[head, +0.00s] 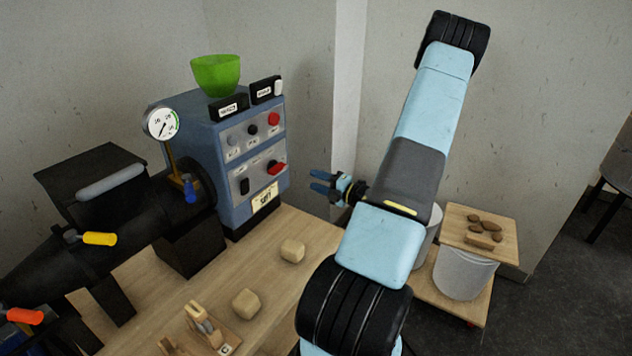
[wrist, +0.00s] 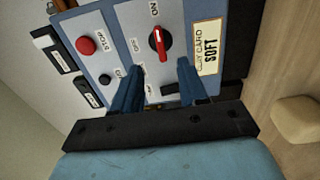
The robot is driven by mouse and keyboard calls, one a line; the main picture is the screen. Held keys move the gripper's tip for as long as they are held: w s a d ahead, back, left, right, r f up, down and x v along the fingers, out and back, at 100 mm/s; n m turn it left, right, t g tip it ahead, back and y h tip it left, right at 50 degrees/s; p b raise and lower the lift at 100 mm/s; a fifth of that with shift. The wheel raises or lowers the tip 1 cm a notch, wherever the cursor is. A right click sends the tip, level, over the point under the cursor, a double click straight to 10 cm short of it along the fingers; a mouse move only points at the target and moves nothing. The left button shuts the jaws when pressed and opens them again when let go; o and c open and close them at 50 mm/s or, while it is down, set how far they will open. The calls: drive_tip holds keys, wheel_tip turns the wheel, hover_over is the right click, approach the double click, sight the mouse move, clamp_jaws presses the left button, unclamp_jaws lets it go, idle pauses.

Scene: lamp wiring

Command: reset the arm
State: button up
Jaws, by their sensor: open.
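My gripper (head: 322,183) is open, with nothing between its two blue fingers. In the head view it hangs in the air to the right of the blue control box (head: 195,139), its fingers pointing left toward the box. In the wrist view my gripper (wrist: 158,82) faces the box's front panel, and the red knob (wrist: 159,42) shows just beyond the fingertips, apart from them as far as I can tell. My light blue and grey arm is folded upright at the right of the table.
A green bowl (head: 216,74) sits on the box. Two clay-coloured lumps (head: 292,251) (head: 246,304) and a wooden piece (head: 203,324) lie on the wooden table (head: 283,222). A black machine (head: 105,232) stands left. A white bin (head: 463,275) and a tray of brown lumps (head: 495,243) are at right.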

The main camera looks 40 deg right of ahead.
idle(0.3)
drive_tip(key=s+a+r+n+g+y, duration=0.25)
drive_tip(key=a+r+n+g, duration=0.5)
drive_tip(key=a+n, duration=0.5)
drive_tip(key=s+a+r+n+g+y, duration=0.25)
drive_tip(key=a+r+n+g, duration=0.45)
drive_tip(key=a+n, duration=0.5)
drive_tip(key=s+a+r+n+t+h, duration=0.3)
drive_tip(key=s+r+n+h, duration=0.8)
drive_tip(key=n, duration=1.4)
drive_tip(key=shift+s+r+n, duration=0.35)
drive_tip(key=shift+s+r, duration=2.5)
drive_tip(key=shift+s, duration=0.1)
